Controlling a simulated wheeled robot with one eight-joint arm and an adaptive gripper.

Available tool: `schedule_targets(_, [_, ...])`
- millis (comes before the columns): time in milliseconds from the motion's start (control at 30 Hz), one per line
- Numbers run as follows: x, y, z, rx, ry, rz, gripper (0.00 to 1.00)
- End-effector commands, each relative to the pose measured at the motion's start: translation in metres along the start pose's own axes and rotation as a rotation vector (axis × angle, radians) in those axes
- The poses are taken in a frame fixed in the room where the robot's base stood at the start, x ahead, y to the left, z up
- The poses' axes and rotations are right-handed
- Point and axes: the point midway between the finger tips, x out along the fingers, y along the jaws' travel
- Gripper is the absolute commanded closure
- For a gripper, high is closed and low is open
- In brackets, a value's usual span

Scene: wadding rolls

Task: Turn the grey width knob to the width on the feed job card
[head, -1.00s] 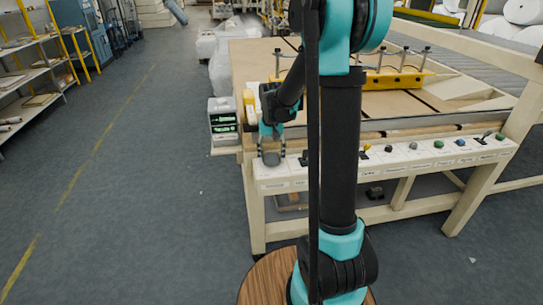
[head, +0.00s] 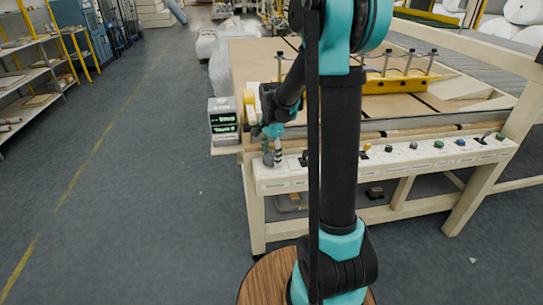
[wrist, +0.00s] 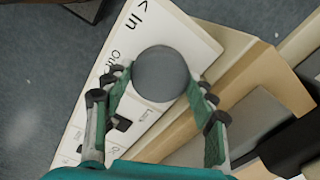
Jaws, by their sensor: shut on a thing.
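The grey width knob (wrist: 160,73) shows as a round grey disc on the white control panel in the wrist view. My gripper (wrist: 157,92) has its two green fingers on either side of the knob and is shut on it. In the head view my gripper (head: 272,152) is at the left end of the panel, and the knob is largely hidden by the fingers there. A display box (head: 224,122) with green readouts stands left of the gripper; its digits are too small to read. I cannot make out the feed job card.
The white panel (head: 400,155) runs right along the table front with several coloured buttons and switches. My own arm covers the panel's middle. A yellow clamp bar (head: 395,80) sits on the table top. The floor (head: 140,200) to the left is clear.

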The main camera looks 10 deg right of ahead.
Motion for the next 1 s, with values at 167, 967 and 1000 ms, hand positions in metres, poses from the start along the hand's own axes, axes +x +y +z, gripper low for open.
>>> schedule_targets(167, [-0.0003,-0.0007,-0.0005,0.168,0.001,-0.001,0.72])
schedule_targets(967, [-0.0003,-0.0006,-0.0005,0.721,0.001,-0.001,0.72])
schedule_targets(1000, [-0.0003,-0.0006,-0.0005,0.730,0.001,-0.001,0.72])
